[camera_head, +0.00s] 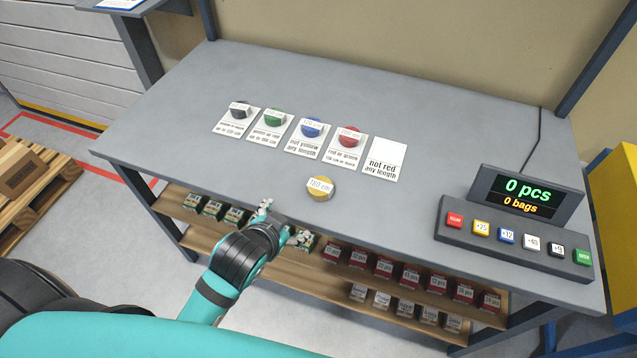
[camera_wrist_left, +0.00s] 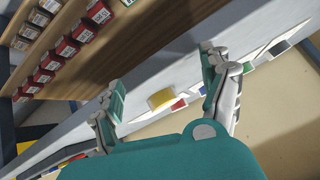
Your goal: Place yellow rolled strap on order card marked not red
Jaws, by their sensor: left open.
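The yellow rolled strap (camera_head: 320,188), with a white label, lies on the grey table near its front edge. It also shows in the left wrist view (camera_wrist_left: 161,99), between and beyond the fingers. The card marked "not red, any length" (camera_head: 385,160) is the rightmost of the row of cards and is bare. My left gripper (camera_head: 264,207) is at the table's front edge, left of the yellow strap and apart from it. In the left wrist view its two fingers (camera_wrist_left: 165,75) are spread and empty. My right gripper is in neither view.
To the left of the bare card, several cards hold black, green (camera_head: 273,118), blue (camera_head: 312,128) and red (camera_head: 350,137) rolled straps. A button console with display (camera_head: 516,222) stands at the right. Shelves with small boxes (camera_head: 410,272) lie below the tabletop. The back of the table is clear.

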